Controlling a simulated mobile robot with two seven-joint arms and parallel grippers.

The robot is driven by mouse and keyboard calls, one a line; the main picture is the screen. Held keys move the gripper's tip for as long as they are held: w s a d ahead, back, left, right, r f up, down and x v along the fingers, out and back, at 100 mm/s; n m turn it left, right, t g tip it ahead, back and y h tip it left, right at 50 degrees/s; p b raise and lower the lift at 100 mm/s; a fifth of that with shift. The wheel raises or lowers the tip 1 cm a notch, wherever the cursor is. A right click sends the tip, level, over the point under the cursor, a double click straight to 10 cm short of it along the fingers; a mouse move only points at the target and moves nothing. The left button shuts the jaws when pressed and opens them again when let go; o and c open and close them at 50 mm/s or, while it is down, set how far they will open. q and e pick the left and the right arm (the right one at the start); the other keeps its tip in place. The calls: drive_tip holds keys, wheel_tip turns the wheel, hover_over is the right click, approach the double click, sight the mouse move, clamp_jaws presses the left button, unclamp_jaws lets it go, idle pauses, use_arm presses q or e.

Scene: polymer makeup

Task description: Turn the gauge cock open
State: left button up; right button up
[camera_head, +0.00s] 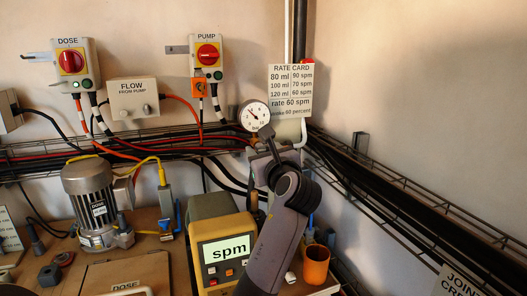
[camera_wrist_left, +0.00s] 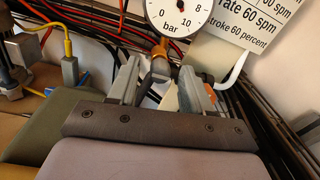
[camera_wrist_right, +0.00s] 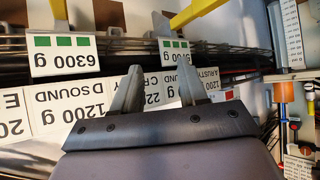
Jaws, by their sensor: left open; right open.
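The round white pressure gauge (camera_head: 254,115) is on the back wall just left of the rate card; its lower face marked "bar" also shows in the left wrist view (camera_wrist_left: 178,14). An orange fitting (camera_wrist_left: 160,47) sits directly below the gauge, with a grey piece (camera_wrist_left: 160,69) under it. My left gripper (camera_head: 268,140) is raised just below the gauge. In the left wrist view its open fingers (camera_wrist_left: 160,75) stand either side of the grey piece; I cannot tell whether either touches it. My right gripper (camera_wrist_right: 158,75) is open and empty, away from the gauge, before weight labels.
The rate card (camera_head: 291,90) hangs right of the gauge. Wire cable trays (camera_head: 420,205) run along both walls. Below stand a yellow spm unit (camera_head: 222,240), a grey motor (camera_head: 92,200) and an orange cup (camera_head: 316,265). DOSE (camera_head: 71,62) and PUMP (camera_head: 207,54) switches are further left.

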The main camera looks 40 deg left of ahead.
use_arm(q)
drive_tip(key=shift+c, duration=0.3)
clamp_jaws()
drive_tip(key=n, duration=0.4)
drive_tip(key=shift+f+n, duration=0.1)
drive_tip(key=shift+n, duration=0.2)
drive_tip(key=n, duration=0.3)
drive_tip(key=shift+f+n, duration=0.1)
drive_tip(key=shift+n, duration=0.3)
drive_tip(key=n+b, duration=0.4)
drive_tip(key=n, duration=0.6)
drive_tip(key=shift+y, duration=0.3)
drive_tip(key=shift+g, duration=0.3)
